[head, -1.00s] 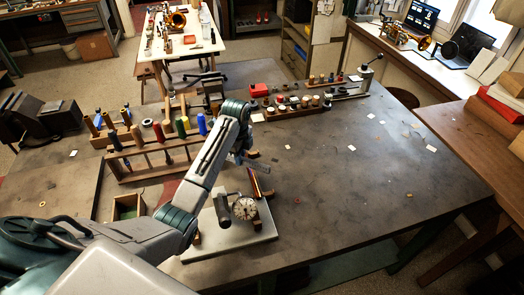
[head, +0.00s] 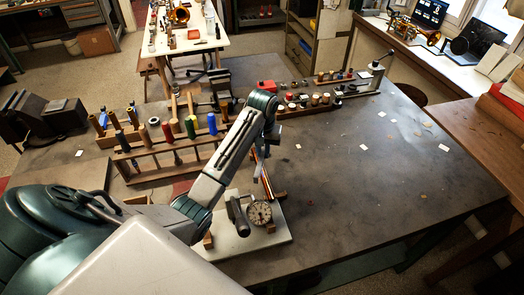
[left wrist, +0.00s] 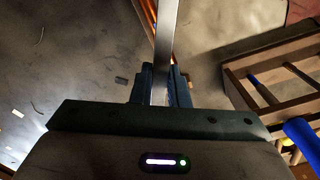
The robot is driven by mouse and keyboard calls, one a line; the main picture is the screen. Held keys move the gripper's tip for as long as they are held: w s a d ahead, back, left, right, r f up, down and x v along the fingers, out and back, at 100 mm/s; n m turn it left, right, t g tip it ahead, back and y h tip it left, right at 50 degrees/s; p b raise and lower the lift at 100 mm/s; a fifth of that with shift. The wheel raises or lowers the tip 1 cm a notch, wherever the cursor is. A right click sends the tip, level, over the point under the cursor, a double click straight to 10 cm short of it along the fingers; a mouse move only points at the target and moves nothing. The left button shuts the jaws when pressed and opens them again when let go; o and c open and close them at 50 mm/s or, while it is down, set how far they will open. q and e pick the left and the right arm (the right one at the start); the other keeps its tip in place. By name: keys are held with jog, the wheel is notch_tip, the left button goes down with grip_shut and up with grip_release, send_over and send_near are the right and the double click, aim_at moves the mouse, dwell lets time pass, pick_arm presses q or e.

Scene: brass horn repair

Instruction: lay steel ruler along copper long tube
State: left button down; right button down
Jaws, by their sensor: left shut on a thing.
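The steel ruler (left wrist: 166,40) is a flat grey strip in the left wrist view. It stands out from between the fingers of my left gripper (left wrist: 160,88), which is shut on it, and runs to the top edge. The copper long tube (head: 266,183) is a thin reddish rod in the head view, beside the dial gauge and just below my left gripper (head: 268,140). Part of a reddish rod, likely the tube, shows beside and behind the ruler in the left wrist view. I cannot tell whether ruler and tube touch. My right gripper is not in view.
A dial gauge (head: 259,213) sits on a pale plate (head: 228,244) by the tube. A wooden rack (head: 150,174) with coloured handles stands to the left. A long tray of spools (head: 318,103) is at the back. The right half of the table (head: 390,180) is mostly clear.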

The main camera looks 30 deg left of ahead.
pick_arm(q)
jog(key=shift+a+r+n, duration=0.1)
jog(key=shift+n, duration=0.9)
jog(key=shift+s+n, duration=0.15)
jog(key=shift+n, duration=0.55)
jog(key=shift+s+r+n, duration=0.2)
jog(key=shift+n, duration=0.9)
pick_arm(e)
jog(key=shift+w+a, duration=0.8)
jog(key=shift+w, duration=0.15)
pick_arm(q)
jog(key=shift+f, duration=0.1)
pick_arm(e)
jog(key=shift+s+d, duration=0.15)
pick_arm(q)
jog(key=shift+f, duration=2.95)
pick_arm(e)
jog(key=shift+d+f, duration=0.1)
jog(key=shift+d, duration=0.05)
